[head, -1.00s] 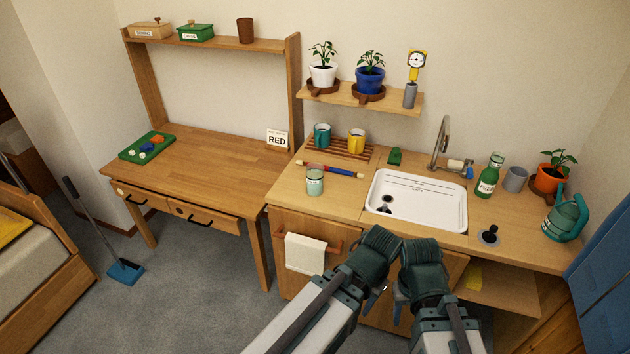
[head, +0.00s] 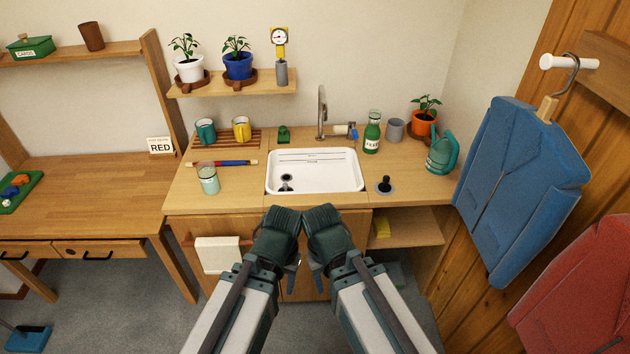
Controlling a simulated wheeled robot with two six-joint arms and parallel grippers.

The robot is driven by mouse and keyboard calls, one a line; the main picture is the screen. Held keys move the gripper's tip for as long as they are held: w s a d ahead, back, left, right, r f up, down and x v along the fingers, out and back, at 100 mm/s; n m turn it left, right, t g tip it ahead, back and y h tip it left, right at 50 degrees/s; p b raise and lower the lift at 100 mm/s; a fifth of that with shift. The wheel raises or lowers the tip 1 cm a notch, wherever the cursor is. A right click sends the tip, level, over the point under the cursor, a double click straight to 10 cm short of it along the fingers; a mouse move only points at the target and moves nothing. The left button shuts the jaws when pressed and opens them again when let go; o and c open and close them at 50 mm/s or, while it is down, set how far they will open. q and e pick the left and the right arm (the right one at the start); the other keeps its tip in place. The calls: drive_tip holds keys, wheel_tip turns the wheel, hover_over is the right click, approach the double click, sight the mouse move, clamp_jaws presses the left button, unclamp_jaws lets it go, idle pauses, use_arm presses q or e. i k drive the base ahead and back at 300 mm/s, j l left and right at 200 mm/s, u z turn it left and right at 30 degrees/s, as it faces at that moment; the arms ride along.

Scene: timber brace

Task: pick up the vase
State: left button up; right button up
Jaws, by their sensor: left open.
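No thing is plainly marked as the vase. A plain brown tapered vessel (head: 91,37) stands upright on the high shelf at the upper left and could be it. A grey cup-like vessel (head: 395,129) stands on the counter right of the green bottle. My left gripper (head: 291,283) points down in front of the sink cabinet, open and far from both vessels. My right gripper (head: 317,284) hangs close beside it, mostly hidden behind its own wrist; its jaw opening is not clear. Nothing shows held in either.
A white sink (head: 315,170) is set in the counter, with a green bottle (head: 372,133), teal watering can (head: 442,152) and potted plant (head: 423,122) at right. A pale jar (head: 208,180) stands at left. A blue jacket (head: 525,185) hangs at right. The desk (head: 85,195) is mostly clear.

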sight(209, 178)
drive_tip(key=i+j+u, duration=0.3)
drive_tip(key=i+u, duration=0.3)
drive_tip(key=i, duration=0.2)
